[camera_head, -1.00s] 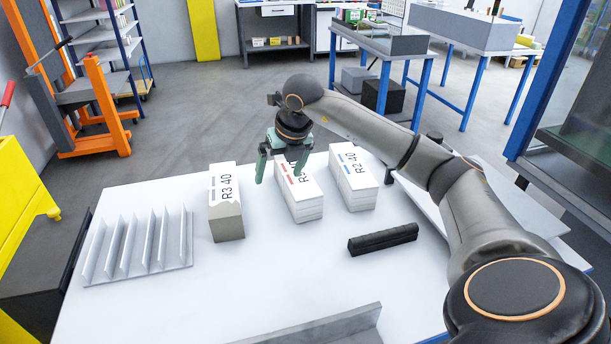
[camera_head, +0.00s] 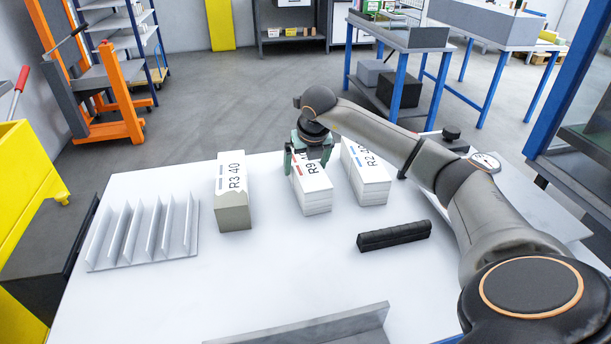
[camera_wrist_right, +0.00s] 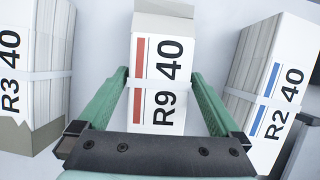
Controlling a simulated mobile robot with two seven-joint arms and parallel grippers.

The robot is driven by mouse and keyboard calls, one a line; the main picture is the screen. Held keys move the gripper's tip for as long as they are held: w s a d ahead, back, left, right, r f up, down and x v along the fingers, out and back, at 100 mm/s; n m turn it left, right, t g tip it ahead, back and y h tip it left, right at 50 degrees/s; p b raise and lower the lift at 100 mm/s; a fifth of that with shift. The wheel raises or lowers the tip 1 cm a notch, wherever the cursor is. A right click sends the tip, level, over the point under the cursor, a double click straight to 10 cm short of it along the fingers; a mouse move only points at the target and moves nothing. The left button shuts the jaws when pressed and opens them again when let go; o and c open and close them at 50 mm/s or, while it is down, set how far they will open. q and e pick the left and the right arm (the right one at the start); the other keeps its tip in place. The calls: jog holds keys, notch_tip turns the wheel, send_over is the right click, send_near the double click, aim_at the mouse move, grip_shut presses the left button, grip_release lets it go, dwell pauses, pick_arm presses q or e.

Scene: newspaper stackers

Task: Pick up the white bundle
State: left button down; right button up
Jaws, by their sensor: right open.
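Three white bundles stand on the white table. The middle bundle, marked R9 40 with a red stripe (camera_head: 313,195), also shows in the right wrist view (camera_wrist_right: 158,60). To its left is the R3 40 bundle (camera_head: 232,185), with a grey-brown lower part. To its right is the R2 40 bundle (camera_head: 371,185), with a blue stripe. My right gripper (camera_head: 306,167) is open at the far end of the R9 bundle. In the wrist view its green fingers (camera_wrist_right: 160,85) lie on either side of that bundle, with no clear grip on it. My left gripper is out of view.
A white rack with upright dividers (camera_head: 145,258) is at the table's left. A black bar-shaped object (camera_head: 394,236) lies front right, and a grey ledge (camera_head: 320,329) is at the front edge. The table's middle front (camera_head: 270,275) is clear. Neighbouring bundles stand close to the R9 bundle.

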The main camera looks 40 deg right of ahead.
jog(key=x, duration=0.3)
jog(key=shift+f, duration=0.1)
jog(key=shift+c, duration=0.2)
grip_shut()
jog(key=shift+w+d+r, duration=0.1)
jog(key=shift+r, duration=0.15)
dwell(0.5)
